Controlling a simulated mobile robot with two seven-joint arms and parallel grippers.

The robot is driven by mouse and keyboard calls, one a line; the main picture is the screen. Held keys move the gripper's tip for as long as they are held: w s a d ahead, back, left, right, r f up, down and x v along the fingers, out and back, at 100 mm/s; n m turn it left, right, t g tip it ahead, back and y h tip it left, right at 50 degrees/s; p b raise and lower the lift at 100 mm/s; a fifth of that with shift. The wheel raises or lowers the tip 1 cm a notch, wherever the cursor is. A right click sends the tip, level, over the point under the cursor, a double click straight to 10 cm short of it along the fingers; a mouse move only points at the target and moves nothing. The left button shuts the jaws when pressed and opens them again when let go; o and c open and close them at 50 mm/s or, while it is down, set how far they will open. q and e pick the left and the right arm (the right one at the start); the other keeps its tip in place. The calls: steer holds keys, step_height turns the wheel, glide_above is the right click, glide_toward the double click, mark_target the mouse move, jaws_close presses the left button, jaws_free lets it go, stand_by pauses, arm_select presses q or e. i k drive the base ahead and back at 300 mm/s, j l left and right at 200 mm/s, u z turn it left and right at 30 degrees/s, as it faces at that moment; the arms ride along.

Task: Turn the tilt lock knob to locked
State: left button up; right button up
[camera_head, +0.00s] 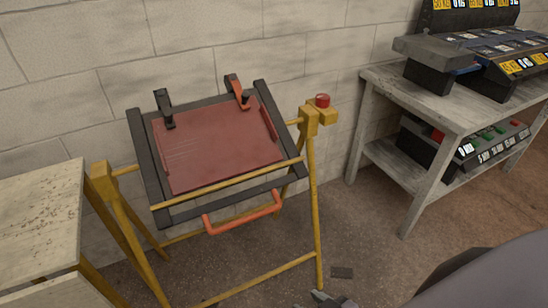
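The tilt lock knob (323,100) is a red round cap on a yellow block at the top right of the yellow stand. It sits beside the tilting frame (149,165), a dark frame that holds a reddish-brown panel (218,145) and leans at a slant. The knob's lock position cannot be read from here. A grey gripper tip (325,299), seemingly my right one, shows at the bottom edge, well below and apart from the knob. Most of it is cut off, so its opening cannot be judged. My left gripper is not in view.
An orange handle (243,213) hangs at the frame's lower edge. Two clamps, black (164,107) and orange-red (240,95), sit on its top edge. A worktable (38,215) stands left; a grey shelf table (455,105) with bins stands right. Floor between stand and shelf is mostly clear.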

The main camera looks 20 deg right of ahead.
mark_target(323, 100)
steer(key=l, duration=0.6)
steer(key=i+l+z, duration=0.1)
steer(key=l, duration=1.1)
steer(key=i+l+z, duration=0.1)
steer(key=l, duration=0.5)
steer(key=i+l, duration=0.1)
steer(key=l, duration=0.5)
steer(key=i+l+z, duration=0.15)
steer(key=l, duration=0.45)
steer(key=i, duration=0.3)
